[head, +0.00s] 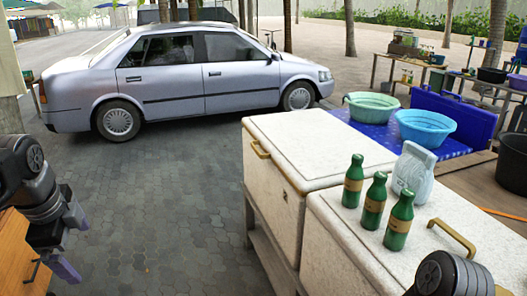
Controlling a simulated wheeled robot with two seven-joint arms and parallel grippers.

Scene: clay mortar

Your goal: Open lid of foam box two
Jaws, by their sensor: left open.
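Two white foam boxes with closed lids stand side by side. The farther box (318,150) has a bare lid and a brass handle (260,149) on its left edge. The nearer box (340,240) carries three green bottles (374,203) and a pale bag (413,172) on its lid, with a brass handle (452,237) near the right. I cannot tell which is box two. My left gripper (72,243) is open and empty at the left, well apart from both boxes. Part of my right arm shows at the bottom right; its gripper is not visible.
A silver car (190,75) is parked behind. A green basin (372,108) and a blue basin (426,127) sit beyond the boxes. A wooden cabinet (20,250) is at the lower left. Paved ground (165,200) between cabinet and boxes is clear.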

